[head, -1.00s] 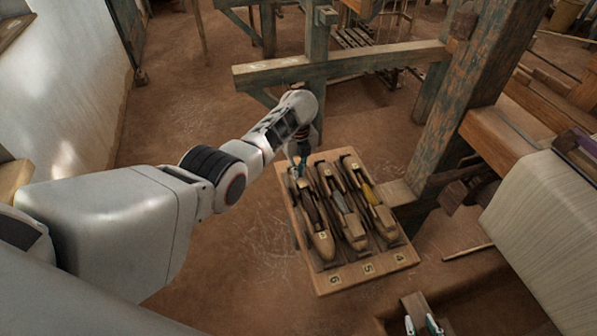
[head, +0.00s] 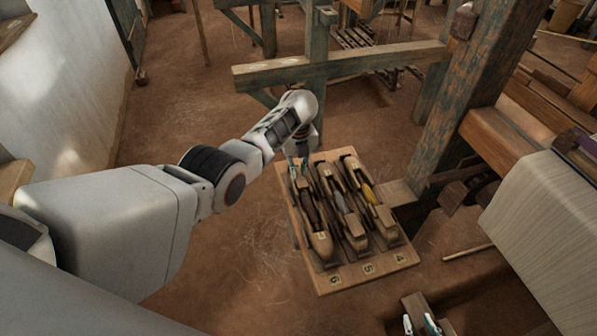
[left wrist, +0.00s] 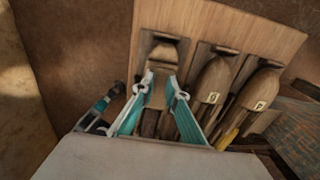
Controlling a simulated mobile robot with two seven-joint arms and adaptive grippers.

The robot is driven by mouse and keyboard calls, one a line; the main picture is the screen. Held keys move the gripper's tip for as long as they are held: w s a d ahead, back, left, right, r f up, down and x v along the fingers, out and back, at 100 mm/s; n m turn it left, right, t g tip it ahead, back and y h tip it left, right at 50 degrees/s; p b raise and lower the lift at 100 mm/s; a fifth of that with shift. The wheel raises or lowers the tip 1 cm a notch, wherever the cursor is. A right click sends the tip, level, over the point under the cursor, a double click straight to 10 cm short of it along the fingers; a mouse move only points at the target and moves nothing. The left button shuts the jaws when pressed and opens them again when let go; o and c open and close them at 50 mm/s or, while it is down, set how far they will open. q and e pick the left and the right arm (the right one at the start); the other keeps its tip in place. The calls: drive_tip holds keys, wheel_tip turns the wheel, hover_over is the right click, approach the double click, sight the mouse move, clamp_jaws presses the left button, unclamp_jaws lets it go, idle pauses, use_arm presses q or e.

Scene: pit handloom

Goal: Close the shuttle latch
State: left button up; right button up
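Three wooden boat-shaped shuttles lie side by side on a wooden tray (head: 330,283) in the head view: left (head: 319,240), middle (head: 354,228) and right (head: 383,214). My left gripper (head: 298,163) is over the far end of the left shuttle. In the left wrist view its two teal fingers (left wrist: 160,82) stand apart, one on each side of the left shuttle (left wrist: 166,52); I cannot tell whether they touch it. The latch is too small and partly hidden to tell its state. My right gripper (head: 420,322) is at the bottom edge, fingers apart and empty.
The tray carries number tags 6, 5 and 4. Loom posts and a beam (head: 340,66) stand behind it. A thick post (head: 470,90) and a pale cloth roll (head: 550,230) are on the right. The earth floor left of the tray is clear.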

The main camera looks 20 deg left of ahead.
sight(298, 175)
use_arm(q)
wheel_tip(298, 175, up, 12)
idle(0.8)
idle(0.3)
